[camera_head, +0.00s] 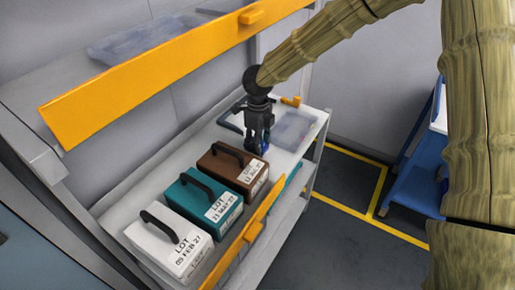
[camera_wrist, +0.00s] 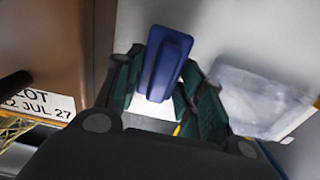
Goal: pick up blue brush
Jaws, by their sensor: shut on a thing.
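The blue brush (camera_wrist: 163,65) is between the fingers of my gripper (camera_wrist: 165,95) in the wrist view. Its blue back faces the camera, and its lower part is hidden between the fingers. In the head view, my gripper (camera_head: 258,143) points down at the shelf, just right of the brown case. A small bit of the blue brush (camera_head: 265,148) shows beside the fingers. The gripper is shut on it. I cannot tell whether the brush still touches the shelf.
Brown (camera_head: 233,172), teal (camera_head: 203,202) and white (camera_head: 169,243) handled cases stand in a row on the shelf (camera_head: 125,212). A clear tray (camera_head: 295,130) lies right of my gripper. An orange bar (camera_head: 150,75) runs above. A blue cart (camera_head: 420,170) stands at right.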

